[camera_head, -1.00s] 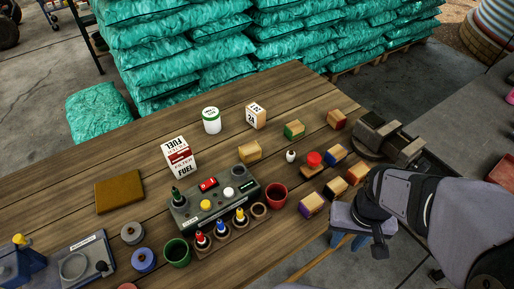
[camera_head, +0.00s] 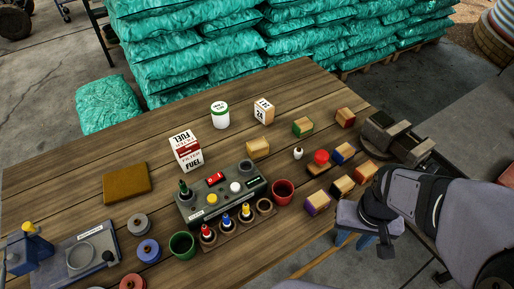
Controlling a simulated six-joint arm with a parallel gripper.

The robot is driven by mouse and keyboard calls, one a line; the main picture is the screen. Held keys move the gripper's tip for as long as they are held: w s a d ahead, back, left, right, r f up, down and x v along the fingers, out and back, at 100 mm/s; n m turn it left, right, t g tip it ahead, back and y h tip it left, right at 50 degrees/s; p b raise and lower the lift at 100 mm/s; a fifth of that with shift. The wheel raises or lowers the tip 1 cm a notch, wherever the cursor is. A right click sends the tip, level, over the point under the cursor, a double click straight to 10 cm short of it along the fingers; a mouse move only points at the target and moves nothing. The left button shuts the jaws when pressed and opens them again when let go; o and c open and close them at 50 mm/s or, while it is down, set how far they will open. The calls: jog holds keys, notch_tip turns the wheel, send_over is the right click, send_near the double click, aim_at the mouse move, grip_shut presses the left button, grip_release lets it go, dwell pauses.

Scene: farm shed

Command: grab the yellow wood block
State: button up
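The block with a yellowish face (camera_head: 258,148) sits on the wooden table (camera_head: 60,180), behind the grey control box (camera_head: 218,196). It looks mostly plain wood, and its colour is hard to tell from the bare wood of the other blocks. My gripper (camera_head: 352,239) is at the lower right, off the table's right edge, well apart from this block. It is small and partly hidden by my arm, so whether its fingers are open or shut is unclear.
Blocks with green (camera_head: 303,127), red (camera_head: 345,118), blue (camera_head: 343,153) and purple (camera_head: 317,203) faces stand to the right, around a red button (camera_head: 321,157). A vise (camera_head: 395,137) is at the right edge. A fuel box (camera_head: 187,151) and white jar (camera_head: 220,114) stand left of the block.

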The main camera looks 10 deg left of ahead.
jog(key=o, duration=0.9)
jog(key=shift+c, duration=0.2)
jog(key=shift+r, duration=0.1)
